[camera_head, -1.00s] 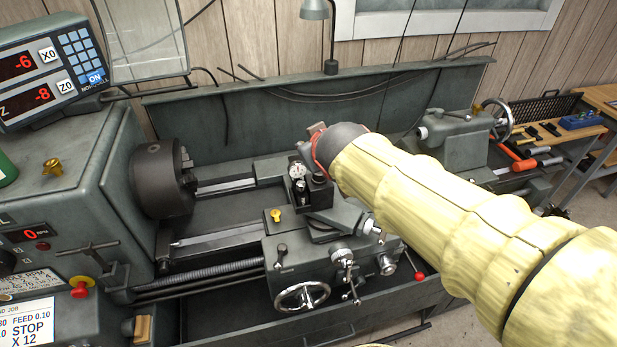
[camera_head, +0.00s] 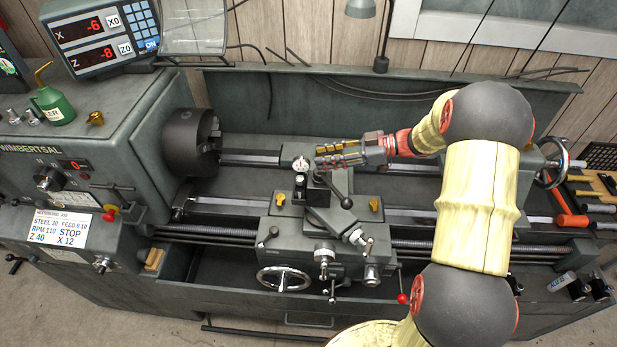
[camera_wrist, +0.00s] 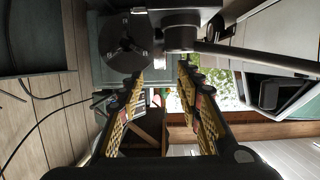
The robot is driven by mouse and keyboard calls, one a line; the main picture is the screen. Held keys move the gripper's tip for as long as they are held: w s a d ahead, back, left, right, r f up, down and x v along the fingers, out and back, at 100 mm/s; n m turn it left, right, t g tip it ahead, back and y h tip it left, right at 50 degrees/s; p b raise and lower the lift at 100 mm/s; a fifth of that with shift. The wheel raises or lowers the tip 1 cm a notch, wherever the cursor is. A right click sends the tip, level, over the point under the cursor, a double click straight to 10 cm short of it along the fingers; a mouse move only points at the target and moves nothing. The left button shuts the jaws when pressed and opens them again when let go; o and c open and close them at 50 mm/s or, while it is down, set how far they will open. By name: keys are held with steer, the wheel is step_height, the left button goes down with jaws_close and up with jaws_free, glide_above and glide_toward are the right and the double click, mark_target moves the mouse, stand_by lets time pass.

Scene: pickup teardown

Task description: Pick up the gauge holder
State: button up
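The gauge holder (camera_head: 300,183) is a small dark block with a round white dial gauge (camera_head: 301,164) on top, standing at the tool post (camera_head: 328,194) on the lathe carriage. My gripper (camera_head: 320,156) is just right of and slightly behind the dial, its yellow fingers pointing left. In the wrist view its two fingers (camera_wrist: 161,72) are spread with nothing visibly held between them. A dark rounded part (camera_wrist: 180,32) shows beyond the fingertips there; I cannot tell whether it belongs to the holder. Contact between fingers and gauge cannot be made out.
The lathe chuck (camera_head: 191,143) is to the left and also shows in the wrist view (camera_wrist: 130,45). A black lever (camera_head: 335,190) rises beside the tool post. The backsplash (camera_head: 300,100) runs behind. The handwheel (camera_head: 284,279) is in front.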

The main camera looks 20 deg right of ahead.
mark_target(303, 158)
steer(key=shift+s+f+g, duration=0.15)
steer(key=shift+g, duration=0.15)
steer(key=shift+x, duration=1)
steer(key=x, duration=0.5)
steer(key=shift+w+a, duration=0.3)
steer(key=shift+w, duration=0.05)
steer(key=shift+c, duration=1.3)
jaws_close()
steer(key=shift+r, duration=0.2)
